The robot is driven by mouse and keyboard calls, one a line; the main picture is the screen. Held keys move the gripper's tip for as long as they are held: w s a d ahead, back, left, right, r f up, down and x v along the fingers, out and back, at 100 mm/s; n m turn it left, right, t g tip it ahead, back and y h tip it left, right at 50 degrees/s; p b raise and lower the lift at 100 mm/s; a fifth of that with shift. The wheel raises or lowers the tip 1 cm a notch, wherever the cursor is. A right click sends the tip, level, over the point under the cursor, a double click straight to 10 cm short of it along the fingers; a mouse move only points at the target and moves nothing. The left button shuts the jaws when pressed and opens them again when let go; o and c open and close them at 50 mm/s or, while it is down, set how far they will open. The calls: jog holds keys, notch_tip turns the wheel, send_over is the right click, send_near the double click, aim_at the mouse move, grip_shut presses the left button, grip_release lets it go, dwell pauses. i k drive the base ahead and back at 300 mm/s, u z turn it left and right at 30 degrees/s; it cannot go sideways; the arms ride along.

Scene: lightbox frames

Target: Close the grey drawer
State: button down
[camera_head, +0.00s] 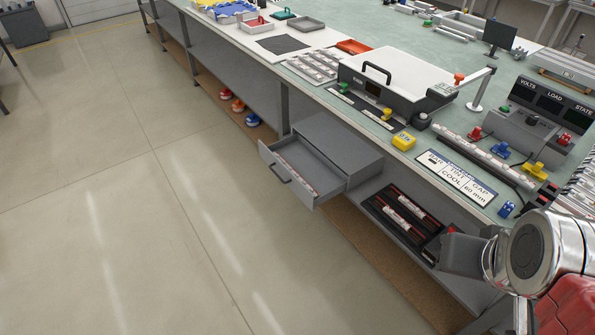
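The grey drawer (325,190) stands pulled out of its grey cabinet (338,143) under the workbench. Its front panel (283,176) faces the open floor at the left and carries a bar handle (280,174). A pale strip with red parts (297,180) lies inside the drawer. My arm comes in from the lower right corner. What looks like my gripper (447,248) is at its end, right of the drawer and well apart from it. Its fingers are too unclear to tell whether they are open or shut.
A black tray with pale and red strips (380,208) sits on the lower shelf right of the drawer. The bench top above holds a light box (395,75), a yellow block (403,141) and a sign (457,178). The floor (130,220) left of the drawer is clear.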

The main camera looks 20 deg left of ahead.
aim_at(326, 178)
jog(key=z, duration=0.1)
jog(key=k, duration=0.35)
jog(key=u, duration=0.15)
jog(key=i, duration=0.5)
jog(key=u, duration=0.55)
jog(key=i, duration=0.8)
jog(key=u, duration=0.75)
jog(key=i, duration=0.65)
jog(key=u, duration=1.05)
jog(key=i, duration=0.9)
jog(key=u, duration=0.75)
